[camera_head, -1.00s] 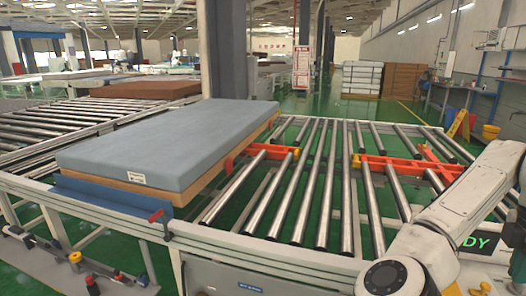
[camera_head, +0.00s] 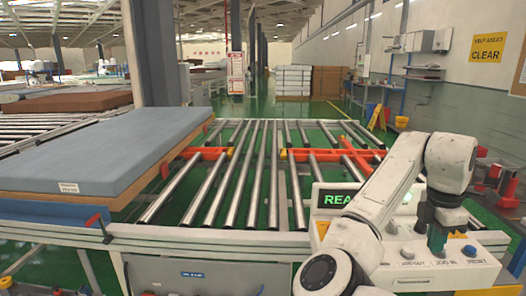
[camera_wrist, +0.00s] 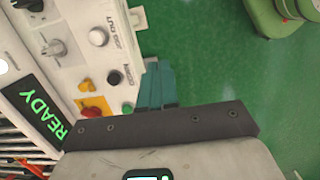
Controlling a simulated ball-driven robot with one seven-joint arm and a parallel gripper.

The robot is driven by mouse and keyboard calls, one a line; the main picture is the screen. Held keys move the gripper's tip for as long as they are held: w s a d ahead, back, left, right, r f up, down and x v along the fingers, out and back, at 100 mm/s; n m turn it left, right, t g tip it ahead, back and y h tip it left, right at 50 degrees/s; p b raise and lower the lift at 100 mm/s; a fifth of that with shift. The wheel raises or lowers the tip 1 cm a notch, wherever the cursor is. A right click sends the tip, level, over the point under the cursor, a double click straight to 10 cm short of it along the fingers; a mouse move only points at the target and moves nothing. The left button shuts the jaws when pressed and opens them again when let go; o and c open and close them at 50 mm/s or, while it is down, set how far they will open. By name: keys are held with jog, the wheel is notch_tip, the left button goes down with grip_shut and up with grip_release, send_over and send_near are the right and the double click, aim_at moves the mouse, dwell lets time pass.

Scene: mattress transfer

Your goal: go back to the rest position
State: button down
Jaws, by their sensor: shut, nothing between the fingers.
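My gripper (camera_head: 437,243) hangs from my white arm at the right of the head view, pointing down over the control box (camera_head: 470,275). Its teal fingers (camera_wrist: 156,84) are together and empty in the wrist view. The control box shows a green READY display (camera_wrist: 43,112), knobs and coloured buttons beside the fingers. My arm covers part of the display in the head view. I cannot tell whether the fingertips touch the box. The blue-grey mattress (camera_head: 110,150) lies flat on a brown layer at the left, well away from my gripper.
A roller conveyor (camera_head: 205,195) with orange crosspieces (camera_head: 320,156) fills the middle; its right rollers are bare. A dark pillar (camera_head: 150,55) stands behind the mattress. Red parts (camera_head: 505,190) stand at the right edge. Green floor (camera_wrist: 215,60) is open beside the control box.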

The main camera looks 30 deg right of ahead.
jog(key=s+a+f+m+t+h, duration=0.15)
jog(key=a+f+m, duration=0.3)
jog(key=f, duration=0.55)
jog(key=s+a+f+m+t+h, duration=0.1)
jog(key=s+a+f+m+h, duration=0.1)
jog(key=a+f+m, duration=0.5)
jog(key=s+a+f+y, duration=0.2)
jog(key=s+a+f, duration=0.4)
jog(key=a, duration=0.3)
jog(key=s+a+f+y, duration=0.3)
jog(key=s+a+f, duration=0.2)
jog(key=a, duration=0.4)
jog(key=shift+s+f+g, duration=0.35)
jog(key=shift+f+g, duration=0.1)
jog(key=shift+f, duration=0.3)
jog(key=c, duration=1.8)
grip_release()
